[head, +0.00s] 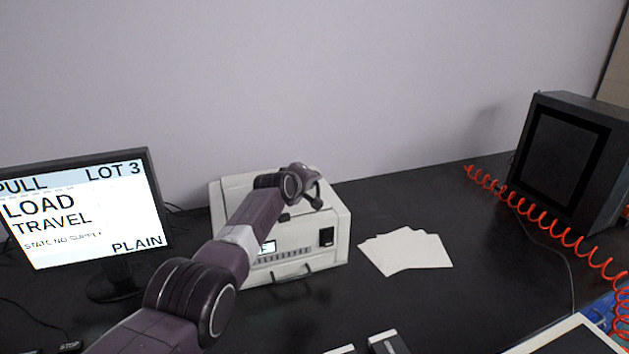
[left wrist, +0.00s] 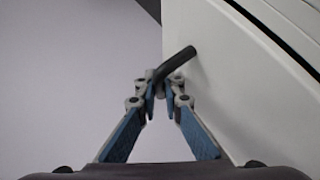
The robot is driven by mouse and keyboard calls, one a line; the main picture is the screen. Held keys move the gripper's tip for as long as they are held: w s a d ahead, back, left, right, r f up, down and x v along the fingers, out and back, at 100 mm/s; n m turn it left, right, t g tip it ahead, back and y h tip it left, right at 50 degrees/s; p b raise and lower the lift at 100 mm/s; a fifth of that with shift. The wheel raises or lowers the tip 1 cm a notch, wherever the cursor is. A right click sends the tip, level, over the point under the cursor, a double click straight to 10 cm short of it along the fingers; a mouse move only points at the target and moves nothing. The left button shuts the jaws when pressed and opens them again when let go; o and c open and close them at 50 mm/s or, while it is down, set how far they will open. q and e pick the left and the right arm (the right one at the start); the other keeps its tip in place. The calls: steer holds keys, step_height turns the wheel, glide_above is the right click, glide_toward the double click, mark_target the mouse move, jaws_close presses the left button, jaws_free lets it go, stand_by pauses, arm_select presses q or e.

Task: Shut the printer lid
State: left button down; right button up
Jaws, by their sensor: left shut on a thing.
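The white printer (head: 334,222) stands on the black desk against the wall, with a small lit display and a row of slots on its front. My left arm reaches over its front, and the left gripper (head: 311,196) is at the printer's top right. In the left wrist view the left gripper (left wrist: 160,88) is shut on a short dark handle (left wrist: 179,62) that sticks out from a white printer panel (left wrist: 235,75). Much of the printer's top is hidden by my arm, so I cannot tell how far the lid stands open. My right gripper is not in view.
A monitor (head: 85,207) stands left of the printer. White paper sheets (head: 407,250) lie to its right. A dark box-shaped screen (head: 567,158) and a red coiled cable (head: 540,228) are at the far right. Bare black desk lies between the sheets and the cable.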

arm_select(q)
steer(key=c, duration=2.1)
jaws_free()
steer(key=shift+a+f, duration=0.1)
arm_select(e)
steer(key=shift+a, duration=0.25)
arm_select(q)
steer(key=shift+s+a, duration=0.1)
steer(key=shift+s, duration=0.05)
steer(key=shift+s+a+r, duration=0.1)
steer(key=shift+s+r, duration=0.1)
steer(key=shift+s, duration=0.1)
steer(key=shift+v, duration=5.55)
